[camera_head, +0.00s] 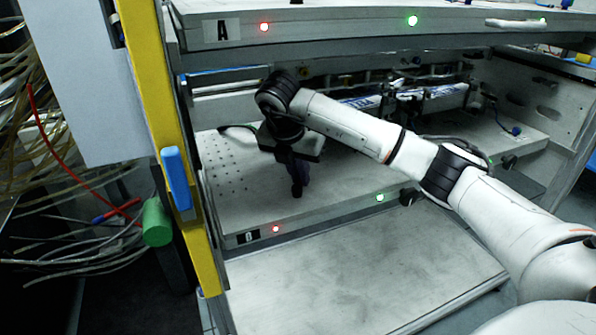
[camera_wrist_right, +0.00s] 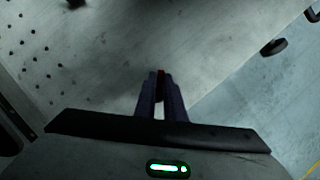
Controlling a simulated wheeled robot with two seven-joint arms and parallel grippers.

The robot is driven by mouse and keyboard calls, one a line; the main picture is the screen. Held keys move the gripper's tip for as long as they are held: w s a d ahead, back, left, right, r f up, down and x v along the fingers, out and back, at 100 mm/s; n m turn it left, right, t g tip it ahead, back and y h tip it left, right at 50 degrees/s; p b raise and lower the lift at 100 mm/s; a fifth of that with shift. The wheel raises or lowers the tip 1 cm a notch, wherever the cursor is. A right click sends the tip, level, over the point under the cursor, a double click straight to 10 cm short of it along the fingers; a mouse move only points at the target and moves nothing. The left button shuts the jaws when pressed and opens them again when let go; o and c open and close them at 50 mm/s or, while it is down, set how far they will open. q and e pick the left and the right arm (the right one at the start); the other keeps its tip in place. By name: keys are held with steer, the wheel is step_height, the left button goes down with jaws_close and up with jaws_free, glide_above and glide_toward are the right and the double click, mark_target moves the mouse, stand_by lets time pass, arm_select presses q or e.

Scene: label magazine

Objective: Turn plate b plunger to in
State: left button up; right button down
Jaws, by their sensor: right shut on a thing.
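Plate b (camera_head: 230,208) is the lower pale plate with a grid of holes at its left, a label, a red light and a green light on its front edge. My right gripper (camera_head: 298,187) points down over the plate near its front edge. My left gripper is not in view.
The upper plate A (camera_head: 350,28) lies above my right forearm. A yellow post (camera_head: 160,110) with a blue handle (camera_head: 176,178) and a green cylinder (camera_head: 156,222) stands at the left. Loose cables hang further left. A bare lower panel (camera_head: 340,275) is in front.

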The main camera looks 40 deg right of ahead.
steer(key=m, duration=0.2)
steer(key=m+g+p, duration=0.1)
steer(key=shift+s+r+m+g, duration=0.1)
steer(key=shift+s+m+g, duration=0.1)
steer(key=shift+m+g, duration=0.15)
steer(key=shift+s+d+m+g+p, duration=0.15)
steer(key=shift+m+g+p, duration=0.3)
steer(key=shift+m, duration=0.8)
steer(key=shift+s+m+g+p, duration=0.2)
steer(key=shift+m+g+p, duration=0.25)
steer(key=shift+m, duration=0.75)
steer(key=c, duration=2)
jaws_free()
steer(key=shift+o, duration=0.8)
